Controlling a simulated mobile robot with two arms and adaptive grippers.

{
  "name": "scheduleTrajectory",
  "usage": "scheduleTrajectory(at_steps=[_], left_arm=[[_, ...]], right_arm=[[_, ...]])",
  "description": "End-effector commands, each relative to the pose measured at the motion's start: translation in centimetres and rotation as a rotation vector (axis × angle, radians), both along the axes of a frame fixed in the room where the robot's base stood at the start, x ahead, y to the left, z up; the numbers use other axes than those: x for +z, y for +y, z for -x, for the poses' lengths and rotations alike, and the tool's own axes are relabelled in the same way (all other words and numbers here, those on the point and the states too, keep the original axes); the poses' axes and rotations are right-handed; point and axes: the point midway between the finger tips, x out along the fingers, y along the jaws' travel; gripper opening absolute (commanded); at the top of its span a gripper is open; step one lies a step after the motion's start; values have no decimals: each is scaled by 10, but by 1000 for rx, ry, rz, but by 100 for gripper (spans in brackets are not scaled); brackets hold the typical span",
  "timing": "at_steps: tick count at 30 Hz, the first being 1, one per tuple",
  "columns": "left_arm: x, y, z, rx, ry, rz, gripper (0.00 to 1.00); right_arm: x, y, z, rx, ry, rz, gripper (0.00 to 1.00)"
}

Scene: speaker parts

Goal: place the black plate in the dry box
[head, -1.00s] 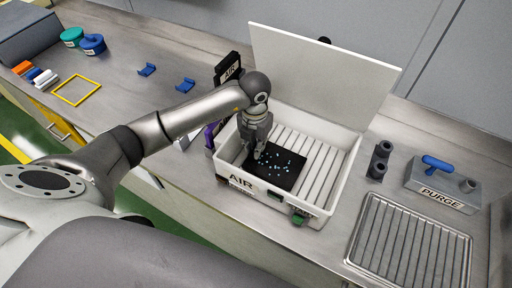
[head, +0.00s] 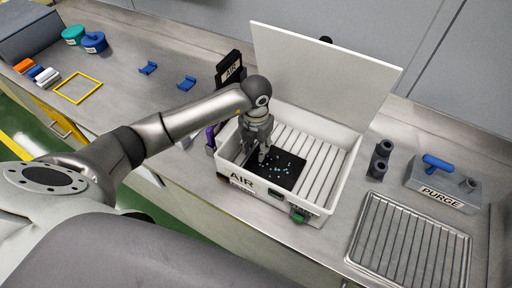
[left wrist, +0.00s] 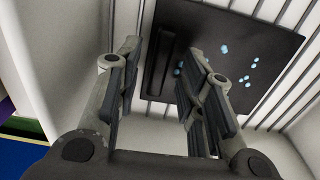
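The black plate (head: 289,176), with pale blue bits on it, lies inside the open white dry box (head: 312,150), on the left part of its slatted floor. My left gripper (head: 262,158) is over the plate's left part. In the left wrist view the fingers (left wrist: 165,60) are open, with a gap between them. The plate (left wrist: 270,45) lies beyond the fingers over the slats, and a raised black bar on it shows between the fingertips. No contact with the bar can be made out. My right gripper is not in view.
The box's white lid (head: 325,75) stands raised at the back. To the right are black cylinders (head: 379,160), a grey PURGE block (head: 442,185) and a wire rack (head: 408,245). A black AIR sign (head: 230,70) stands behind the arm. A yellow frame (head: 77,88) lies left.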

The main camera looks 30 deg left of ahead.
Motion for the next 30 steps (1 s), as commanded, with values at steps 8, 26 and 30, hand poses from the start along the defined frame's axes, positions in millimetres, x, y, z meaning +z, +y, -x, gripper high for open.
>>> scheduleTrajectory(at_steps=[8,26,30], left_arm=[[52,1,-2,-1,-9,0,36],[115,1,0,0,0,0,36],[115,1,0,0,0,0,36]], right_arm=[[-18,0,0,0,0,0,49],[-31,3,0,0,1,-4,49],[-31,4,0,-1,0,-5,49]])
